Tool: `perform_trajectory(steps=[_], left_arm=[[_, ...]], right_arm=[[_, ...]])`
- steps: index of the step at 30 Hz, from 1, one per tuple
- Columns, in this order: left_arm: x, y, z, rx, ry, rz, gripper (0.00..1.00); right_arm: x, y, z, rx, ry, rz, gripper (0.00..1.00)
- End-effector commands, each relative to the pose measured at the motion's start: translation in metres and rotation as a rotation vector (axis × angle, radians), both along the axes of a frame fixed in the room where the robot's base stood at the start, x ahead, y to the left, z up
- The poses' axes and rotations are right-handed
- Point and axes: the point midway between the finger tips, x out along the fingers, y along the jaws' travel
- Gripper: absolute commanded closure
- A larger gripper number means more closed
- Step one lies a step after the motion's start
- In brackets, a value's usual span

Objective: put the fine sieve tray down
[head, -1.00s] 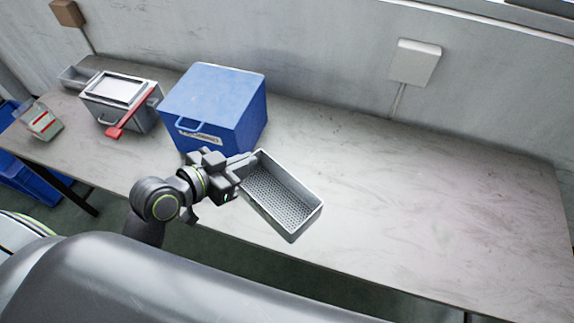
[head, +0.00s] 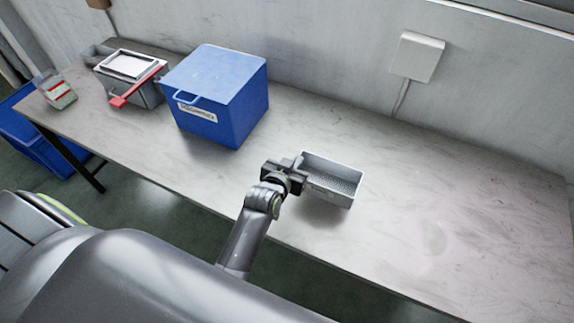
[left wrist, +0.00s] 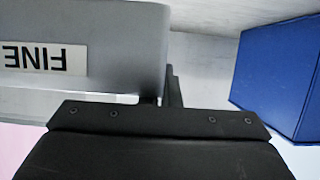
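The fine sieve tray (head: 328,193) is a grey, open box with a perforated bottom, over the middle of the table (head: 440,200). My left gripper (head: 299,166) is at the tray's left end and appears shut on its wall. In the left wrist view the tray's grey wall (left wrist: 110,50) fills the upper left, with an upside-down "FINE" label. The fingers (left wrist: 165,90) are mostly hidden there. A shadow lies beside the tray; I cannot tell whether its bottom touches the table. My right gripper is not in view.
A blue box (head: 215,90) with a front handle stands left of the tray, apart from it. Further left are a grey container with a red-handled tool (head: 135,88) and a small clear container (head: 55,90). The table right of the tray is clear.

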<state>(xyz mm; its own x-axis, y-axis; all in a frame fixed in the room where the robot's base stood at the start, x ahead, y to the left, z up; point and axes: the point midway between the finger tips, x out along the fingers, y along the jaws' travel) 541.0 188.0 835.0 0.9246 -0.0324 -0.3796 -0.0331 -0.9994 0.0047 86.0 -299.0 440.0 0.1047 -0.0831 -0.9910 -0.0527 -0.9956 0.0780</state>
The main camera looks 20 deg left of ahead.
Motion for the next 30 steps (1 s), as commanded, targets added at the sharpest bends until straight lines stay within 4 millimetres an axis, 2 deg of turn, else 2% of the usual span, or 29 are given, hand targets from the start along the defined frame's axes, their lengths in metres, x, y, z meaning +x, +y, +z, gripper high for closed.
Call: perform_trajectory(steps=[13,26,30], left_arm=[[0.0,0.001,-0.049,0.0,0.0,0.0,1.0],[0.0,0.0,-0.056,-0.001,-0.001,0.0,1.0],[0.0,0.001,-0.055,0.0,0.0,0.0,0.82]], right_arm=[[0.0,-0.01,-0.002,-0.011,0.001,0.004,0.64],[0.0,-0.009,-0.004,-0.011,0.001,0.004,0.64],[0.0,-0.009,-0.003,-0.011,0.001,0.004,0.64]])
